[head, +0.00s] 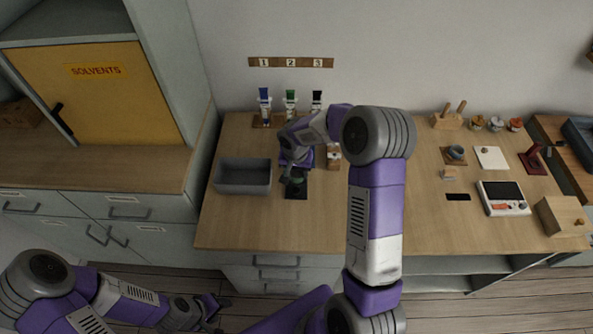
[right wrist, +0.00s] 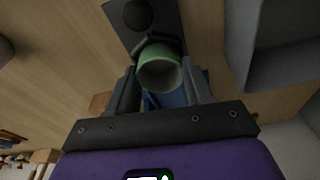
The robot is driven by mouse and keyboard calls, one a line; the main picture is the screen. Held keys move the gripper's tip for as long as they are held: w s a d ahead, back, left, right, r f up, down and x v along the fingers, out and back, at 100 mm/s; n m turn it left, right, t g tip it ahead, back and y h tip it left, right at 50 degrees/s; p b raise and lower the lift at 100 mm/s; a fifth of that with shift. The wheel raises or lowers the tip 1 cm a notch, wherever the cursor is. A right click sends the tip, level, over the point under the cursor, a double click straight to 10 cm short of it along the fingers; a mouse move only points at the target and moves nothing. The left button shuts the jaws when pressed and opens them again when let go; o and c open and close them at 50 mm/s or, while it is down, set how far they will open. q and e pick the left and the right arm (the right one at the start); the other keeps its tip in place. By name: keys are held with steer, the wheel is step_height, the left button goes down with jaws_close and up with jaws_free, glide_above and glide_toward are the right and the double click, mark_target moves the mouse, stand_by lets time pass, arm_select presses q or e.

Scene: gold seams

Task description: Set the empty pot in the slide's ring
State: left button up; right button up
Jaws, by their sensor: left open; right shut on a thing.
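A small green pot (right wrist: 160,66) with a grey, empty-looking inside sits between the fingers of my right gripper (right wrist: 163,88), which is shut on it. In the right wrist view a dark slide (right wrist: 118,20) with a round dark knob lies just beyond the pot. Dark edges, perhaps its ring, show at the pot's far side; I cannot tell whether the pot is inside it. In the head view the dark slide (head: 296,191) lies on the bench under my right gripper (head: 294,174), which partly hides it. My left gripper (head: 214,306) is open and empty, low in front of the bench.
A grey bin (head: 243,187) stands left of the slide. Blue, green and black-topped dispensers (head: 290,104) stand behind, under a numbered strip (head: 291,62). A white device (head: 503,198) and a wooden box (head: 563,216) stand at the right. The bench front is clear.

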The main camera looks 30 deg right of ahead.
steer(key=shift+f+b, duration=0.25)
steer(key=shift+b, duration=0.15)
stand_by(0.5)
steer(key=o, duration=1.1)
steer(key=shift+c, duration=0.2)
steer(key=shift+r, duration=0.15)
steer(key=shift+s+a+r+p, duration=0.15)
steer(key=shift+r+p, duration=0.55)
steer(key=shift+r, duration=0.5)
steer(key=shift+s+a+r+p, duration=0.15)
steer(key=shift+r+p, duration=0.55)
steer(key=shift+r, duration=0.45)
step_height(320, 180, up, 8)
steer(key=p, duration=0.1)
steer(key=shift+s+a+f, duration=0.25)
steer(key=shift+s+a, duration=0.05)
steer(key=shift+s, duration=0.15)
